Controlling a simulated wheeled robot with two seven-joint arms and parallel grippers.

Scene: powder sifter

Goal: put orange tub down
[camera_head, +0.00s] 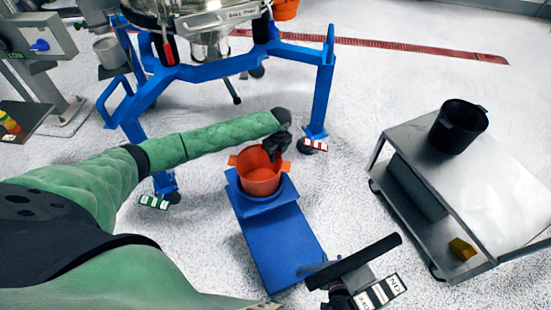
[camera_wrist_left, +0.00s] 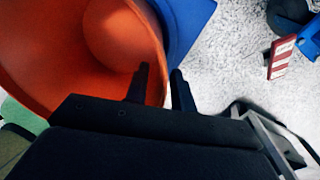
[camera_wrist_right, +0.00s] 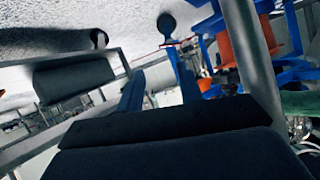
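The orange tub (camera_head: 261,180) stands upright on the blue platform (camera_head: 283,246). My left gripper (camera_head: 276,148) is at the tub's upper rim. In the left wrist view, the tub (camera_wrist_left: 85,50) fills the upper left, and the gripper's fingers (camera_wrist_left: 160,72) straddle its rim, one inside and one outside. A gap shows between these fingers, so the gripper looks open around the wall; any contact is hard to see. My right gripper (camera_head: 350,270) is away from the tub, to the right of the platform. Its fingers (camera_wrist_right: 160,75) look apart and empty in the right wrist view.
The blue sifter frame (camera_head: 318,95) stands behind the tub. Open floor lies between the platform and the cart.

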